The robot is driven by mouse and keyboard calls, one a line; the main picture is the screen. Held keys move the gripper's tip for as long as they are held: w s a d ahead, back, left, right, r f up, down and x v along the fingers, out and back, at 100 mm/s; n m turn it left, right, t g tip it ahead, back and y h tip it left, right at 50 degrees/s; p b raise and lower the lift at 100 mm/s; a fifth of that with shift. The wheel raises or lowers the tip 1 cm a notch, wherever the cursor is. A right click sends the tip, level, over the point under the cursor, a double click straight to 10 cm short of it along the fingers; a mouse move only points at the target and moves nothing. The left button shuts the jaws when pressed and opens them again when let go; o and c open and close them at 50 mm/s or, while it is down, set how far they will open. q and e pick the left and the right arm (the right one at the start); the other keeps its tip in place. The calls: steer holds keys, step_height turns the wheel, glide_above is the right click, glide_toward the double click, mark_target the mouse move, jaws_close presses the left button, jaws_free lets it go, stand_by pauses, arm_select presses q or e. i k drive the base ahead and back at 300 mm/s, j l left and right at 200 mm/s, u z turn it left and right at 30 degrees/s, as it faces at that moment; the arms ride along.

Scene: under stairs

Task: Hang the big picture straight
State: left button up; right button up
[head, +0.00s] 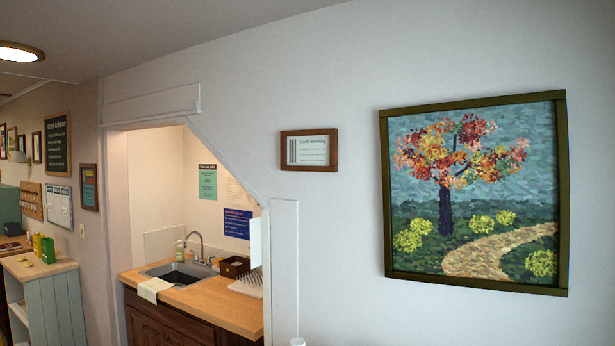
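The big picture (475,200) hangs on the white wall at the right of the head view. It shows a tree with red and orange leaves beside a winding path, in a dark olive-brown frame. Its left frame edge leans slightly, with the top further left than the bottom. The right edge looks nearly upright. The top and bottom edges spread apart towards the right, so part of the slant may come from the viewing angle. How it is fixed to the wall is hidden behind it. Neither of my grippers is in view.
A small framed sign (309,150) hangs left of the big picture. Further left, an opening holds a wooden counter (215,305) with a sink (180,275). A pale cabinet (50,300) stands at far left. The wall around the big picture is bare.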

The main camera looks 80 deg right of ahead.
mark_target(475, 192)
steer(key=z, duration=3.65)
